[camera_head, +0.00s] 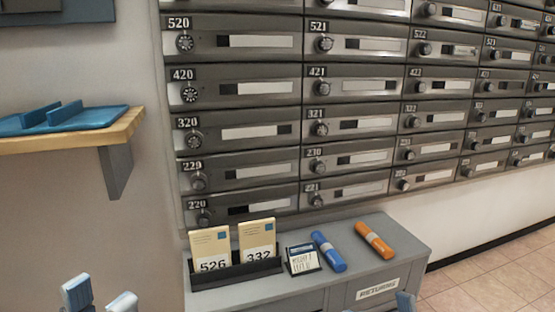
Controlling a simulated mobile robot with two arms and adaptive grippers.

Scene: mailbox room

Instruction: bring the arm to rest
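My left gripper (99,298) shows at the bottom left edge. Its two pale blue fingertips stand apart with nothing seen between them. It is below the wooden shelf and left of the grey cabinet, touching neither as far as I can see. A blue-grey tip of my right gripper (405,301) shows at the bottom edge in front of the cabinet. The rest of it is out of the picture, so its opening is hidden.
Grey cabinet (345,275) with black holder (236,272), envelopes 526 (210,246) and 332 (257,238), small card (303,259), blue tube (328,251), orange tube (374,240). Numbered mailboxes (240,129) rise behind. Wooden shelf (122,130) with blue tray (90,118) juts out left. Floor (490,285) is clear right.

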